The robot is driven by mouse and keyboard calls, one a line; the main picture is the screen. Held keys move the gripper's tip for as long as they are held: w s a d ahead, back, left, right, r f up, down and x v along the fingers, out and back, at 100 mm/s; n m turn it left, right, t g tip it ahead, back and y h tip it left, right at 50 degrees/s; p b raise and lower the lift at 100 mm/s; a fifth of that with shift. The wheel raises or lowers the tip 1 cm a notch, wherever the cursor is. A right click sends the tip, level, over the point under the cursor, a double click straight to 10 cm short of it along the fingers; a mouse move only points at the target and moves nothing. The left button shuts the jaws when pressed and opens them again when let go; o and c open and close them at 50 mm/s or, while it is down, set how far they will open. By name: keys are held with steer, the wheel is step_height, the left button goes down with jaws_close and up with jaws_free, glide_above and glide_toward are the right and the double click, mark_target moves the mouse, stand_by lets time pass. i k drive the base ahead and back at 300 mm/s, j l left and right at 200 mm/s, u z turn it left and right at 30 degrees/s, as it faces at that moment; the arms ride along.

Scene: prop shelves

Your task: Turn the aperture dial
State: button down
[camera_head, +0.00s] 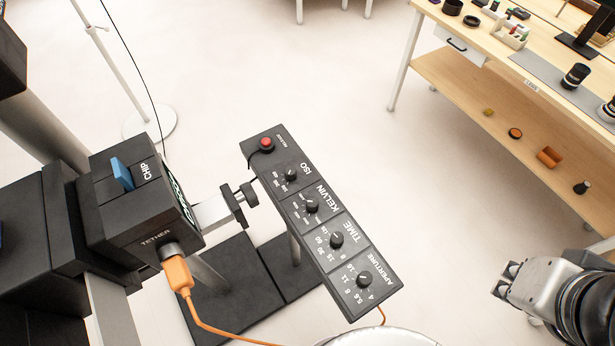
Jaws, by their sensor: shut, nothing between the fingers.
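The aperture dial (364,279) is a small black knob at the near end of a long dark control panel (355,303). Printed numbers ring it, and the label APERTURE is beside it. Its exact setting is too small to tell. My gripper (504,281) is at the lower right, shut and empty. It is well to the right of the panel and apart from the dial.
Similar TIME (336,240), KELVIN (311,206) and ISO (290,175) dials and a red button (267,144) line the panel. A camera box (140,210) with an orange cable (180,278) stands left. A wooden workbench (465,85) stands upper right. Floor between is clear.

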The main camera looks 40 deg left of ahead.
mark_target(364, 279)
steer(key=u, duration=1.75)
